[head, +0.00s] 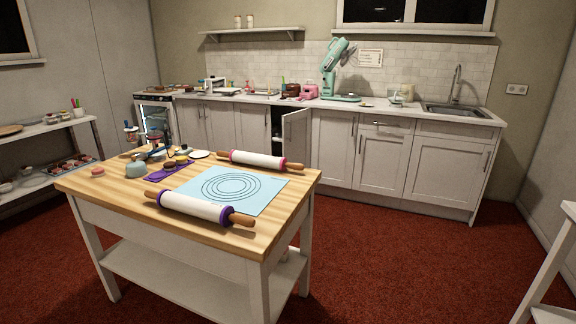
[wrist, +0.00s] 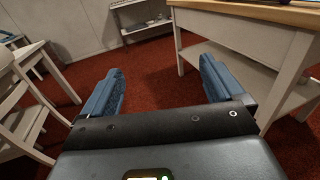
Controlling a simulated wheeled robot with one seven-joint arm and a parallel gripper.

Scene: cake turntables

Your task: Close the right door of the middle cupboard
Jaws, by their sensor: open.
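The middle cupboard (head: 252,124) stands under the long counter against the back wall in the head view. Its right door (head: 295,136) stands open, swung out into the room, and a dark gap (head: 276,120) shows to its left. The cupboard's left door appears shut. The lower part of the open door is partly hidden by the wooden table. My gripper (wrist: 162,66) shows in the wrist view with its two blue fingers wide apart and nothing between them. It is over the red carpet, away from the cupboard, which is not in the wrist view.
The wooden table (head: 135,188) stands in front of the cupboards, holding rolling pins and a blue mat (head: 232,187). Red carpet (head: 400,255) is clear to its right. A shelf unit (head: 45,127) stands at the left. White chairs (wrist: 35,100) show in the wrist view.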

